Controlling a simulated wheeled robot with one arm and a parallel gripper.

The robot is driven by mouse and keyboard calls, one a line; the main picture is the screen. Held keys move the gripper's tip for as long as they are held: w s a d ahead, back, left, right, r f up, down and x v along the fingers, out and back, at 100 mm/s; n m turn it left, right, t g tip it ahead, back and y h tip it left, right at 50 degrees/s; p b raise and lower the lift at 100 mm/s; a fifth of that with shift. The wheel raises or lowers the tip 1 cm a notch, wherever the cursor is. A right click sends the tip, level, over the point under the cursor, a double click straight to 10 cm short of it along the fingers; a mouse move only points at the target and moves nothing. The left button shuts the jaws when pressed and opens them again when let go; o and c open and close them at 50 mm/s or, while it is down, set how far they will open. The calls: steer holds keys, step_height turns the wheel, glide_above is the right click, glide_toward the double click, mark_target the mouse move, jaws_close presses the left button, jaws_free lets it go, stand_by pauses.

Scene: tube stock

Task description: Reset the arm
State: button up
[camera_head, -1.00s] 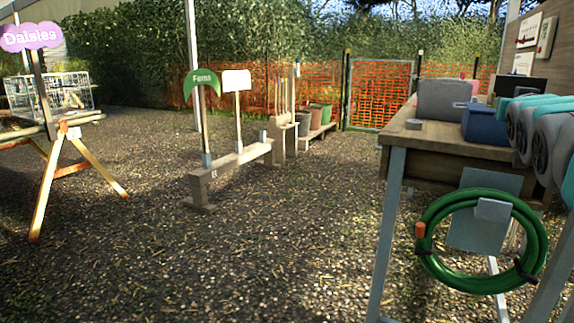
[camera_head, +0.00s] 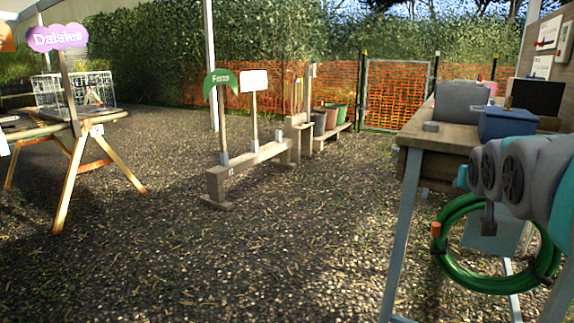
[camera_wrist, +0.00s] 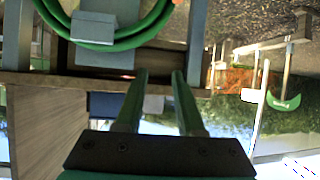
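My gripper (camera_wrist: 160,77) shows in the wrist view with its two green-sided fingers apart and nothing between them. That view is upside down, with the workbench edge (camera_wrist: 35,78) behind the fingers and the coiled green hose (camera_wrist: 57,30) at its top. In the head view my grey and teal arm is folded at the right edge, beside the workbench (camera_head: 455,137). It partly covers the green hose (camera_head: 470,280) hanging at the bench's near end. I cannot make out the fingers in the head view.
A grey box (camera_head: 460,101) and a blue bin (camera_head: 508,124) stand on the bench. A low wooden sign stand with a green "Ferns" sign (camera_head: 220,82) is at the middle. A trestle table (camera_head: 75,128) is at the left. The gravel between is clear.

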steer(key=s+a+f+n+g+y+p, duration=0.3)
steer(key=s+a+f+g, duration=0.6)
steer(key=s+a+f, duration=1.2)
steer(key=s+a+f+g+y, duration=0.1)
steer(key=s+g, duration=0.1)
steer(key=s, duration=0.5)
steer(key=s+a+f+n+g+y, duration=0.1)
steer(key=s+g, duration=0.1)
steer(key=s, duration=0.5)
steer(key=shift+f+n+b, duration=0.3)
steer(key=shift+b, duration=0.1)
steer(key=shift+a, duration=0.1)
